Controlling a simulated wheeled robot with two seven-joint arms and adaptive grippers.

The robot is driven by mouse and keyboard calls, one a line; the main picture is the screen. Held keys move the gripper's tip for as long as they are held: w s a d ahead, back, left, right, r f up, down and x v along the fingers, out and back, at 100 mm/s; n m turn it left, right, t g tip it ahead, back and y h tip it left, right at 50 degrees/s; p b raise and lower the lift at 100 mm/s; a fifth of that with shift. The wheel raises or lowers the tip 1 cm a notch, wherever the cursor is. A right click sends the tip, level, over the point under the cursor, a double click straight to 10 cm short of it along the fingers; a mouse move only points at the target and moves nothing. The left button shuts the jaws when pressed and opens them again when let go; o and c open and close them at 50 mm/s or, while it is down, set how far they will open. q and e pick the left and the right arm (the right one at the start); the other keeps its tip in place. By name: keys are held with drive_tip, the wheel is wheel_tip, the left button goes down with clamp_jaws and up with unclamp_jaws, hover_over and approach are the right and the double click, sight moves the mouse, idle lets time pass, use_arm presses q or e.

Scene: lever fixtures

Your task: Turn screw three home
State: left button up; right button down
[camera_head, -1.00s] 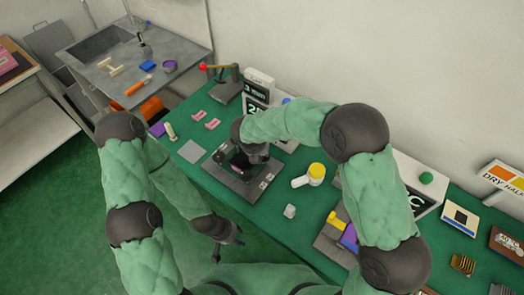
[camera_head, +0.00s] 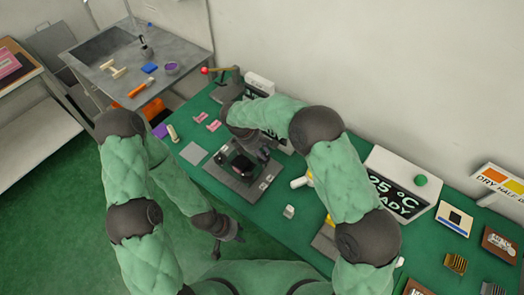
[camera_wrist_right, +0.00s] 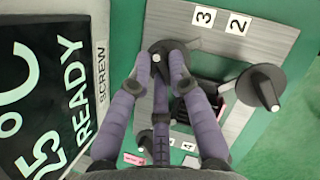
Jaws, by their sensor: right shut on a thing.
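The grey screw fixture plate (camera_head: 232,179) lies on the green bench, with a dark part at its middle. In the right wrist view, labels 3 (camera_wrist_right: 203,17) and 2 (camera_wrist_right: 237,23) sit along its edge. The black round knob of screw three (camera_wrist_right: 158,48), with a light pin, is near label 3. My right gripper (camera_wrist_right: 164,68) is shut on this knob from above, its purple fingers on both sides. Another black knob (camera_wrist_right: 261,88) stands near label 2. The lower screws are partly hidden by the fingers. My left gripper (camera_head: 227,240) hangs apart and empty in front of the bench, fingers spread.
A dark display reading 25 °C READY (camera_wrist_right: 48,95) is close beside the right gripper. A red-knobbed lever (camera_head: 205,70) stands at the bench's back left. A small white block (camera_head: 288,211) and pink pieces (camera_head: 213,125) lie nearby. A grey pad (camera_head: 193,152) is left of the fixture.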

drive_tip(key=m+g, duration=0.1)
drive_tip(key=m, duration=0.2)
drive_tip(key=shift+w+m+g+p, duration=0.1)
drive_tip(key=shift+m+g+p, duration=0.2)
drive_tip(key=shift+m+p, duration=0.1)
drive_tip(key=m, duration=0.2)
drive_tip(key=m+g+y, duration=0.1)
drive_tip(key=m, duration=0.1)
drive_tip(key=shift+d+g, duration=0.2)
drive_tip(key=shift+g, duration=0.1)
drive_tip(key=m+g+y+p, duration=0.1)
drive_tip(key=m, duration=0.4)
drive_tip(key=shift+w+d, duration=0.1)
drive_tip(key=shift+d, duration=0.05)
drive_tip(key=m+y, duration=0.1)
drive_tip(key=m, duration=0.3)
drive_tip(key=shift+d+g+y, duration=0.1)
drive_tip(key=shift+g+y, duration=0.2)
drive_tip(key=shift+y, duration=0.1)
drive_tip(key=c, duration=1.1)
unclamp_jaws()
drive_tip(key=shift+c, duration=0.2)
drive_tip(key=shift+r, duration=0.1)
